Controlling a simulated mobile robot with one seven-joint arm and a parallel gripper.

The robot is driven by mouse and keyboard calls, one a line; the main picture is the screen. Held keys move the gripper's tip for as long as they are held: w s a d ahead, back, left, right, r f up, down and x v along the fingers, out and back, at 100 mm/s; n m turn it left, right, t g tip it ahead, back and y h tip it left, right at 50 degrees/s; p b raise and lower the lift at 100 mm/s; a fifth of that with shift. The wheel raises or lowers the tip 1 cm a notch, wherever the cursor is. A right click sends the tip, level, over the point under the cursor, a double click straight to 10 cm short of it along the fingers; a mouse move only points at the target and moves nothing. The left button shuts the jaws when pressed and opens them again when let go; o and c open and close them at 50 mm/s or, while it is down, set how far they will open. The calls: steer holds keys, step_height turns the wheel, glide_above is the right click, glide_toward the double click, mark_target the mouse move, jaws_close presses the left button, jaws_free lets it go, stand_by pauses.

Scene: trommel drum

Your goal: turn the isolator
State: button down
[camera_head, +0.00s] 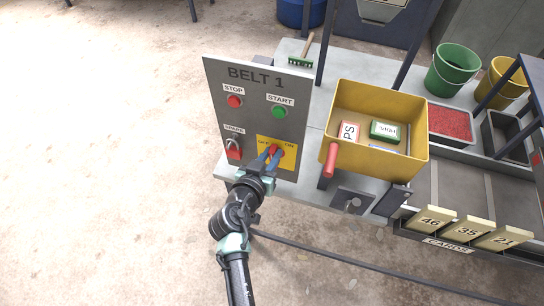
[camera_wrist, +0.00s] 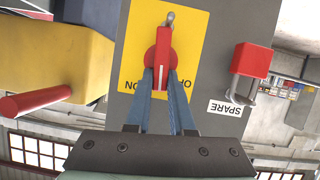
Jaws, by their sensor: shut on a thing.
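The isolator (camera_head: 274,148) is a red rotary handle on a yellow plate marked OFF and ON, at the lower right of the grey BELT 1 panel (camera_head: 258,92). In the wrist view the panel is upside down, and the isolator's red handle (camera_wrist: 163,48) stands lengthwise in the picture on a red round base. My gripper (camera_head: 269,158) is shut on the handle, with one blue finger on each side, as the wrist view also shows (camera_wrist: 161,82). The fingers and lettering overlap, so I cannot tell exactly which mark the handle points to.
STOP (camera_head: 234,101) and START (camera_head: 279,111) buttons are above. Floor left of the panel is clear.

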steer(key=shift+w+a+f+n+t+h+b, duration=0.15)
steer(key=shift+a+f+n+h+b, duration=0.3)
steer(key=shift+n+h+b, duration=1.3)
steer(key=shift+w+a+f+n+t+h+b, duration=0.1)
steer(key=shift+a+f+n+h+b, duration=0.35)
steer(key=shift+n+b, duration=2.4)
steer(key=shift+w+a+f+n+t+h+b, duration=0.2)
steer(key=shift+f+n+h+b, duration=0.4)
steer(key=shift+n+h+b, duration=1.65)
steer(key=shift+s+m+y+b, duration=0.1)
steer(key=shift+m+y+b, duration=0.25)
steer(key=shift+y+b, duration=0.55)
steer(key=c, duration=0.8)
jaws_free()
steer(key=shift+a, duration=0.1)
steer(key=b+v, duration=0.1)
steer(key=v, duration=1.1)
steer(key=shift+s+a, duration=0.25)
steer(key=shift+s, duration=0.1)
